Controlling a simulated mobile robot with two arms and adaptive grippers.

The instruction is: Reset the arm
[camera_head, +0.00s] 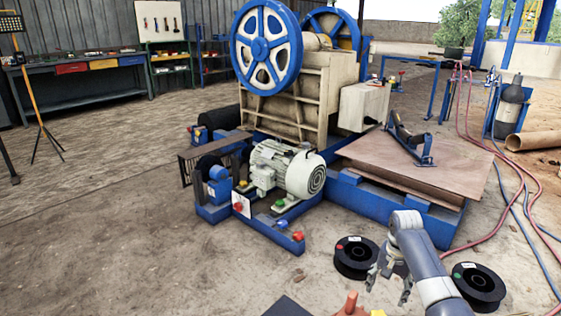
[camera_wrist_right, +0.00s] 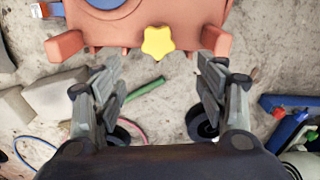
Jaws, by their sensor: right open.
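My right arm comes in from the bottom right of the head view. Its gripper (camera_head: 388,284) hangs low, pointing down, in front of the blue machine base and between two black spools. Its fingers are spread apart with nothing between them. In the right wrist view the two grey fingers of the right gripper (camera_wrist_right: 160,88) stand wide apart and empty. An orange-red body with a yellow star-shaped knob (camera_wrist_right: 158,42) shows just beyond the fingertips; I cannot tell whether they touch. My left gripper shows in neither view.
The jaw crusher (camera_head: 300,98) with blue flywheels stands at the centre, its grey motor (camera_head: 290,171) in front. Black spools (camera_head: 357,257) (camera_head: 478,286) lie by my right gripper. A brown board (camera_head: 400,165) rests on the blue base. Red and blue hoses cross the floor at right.

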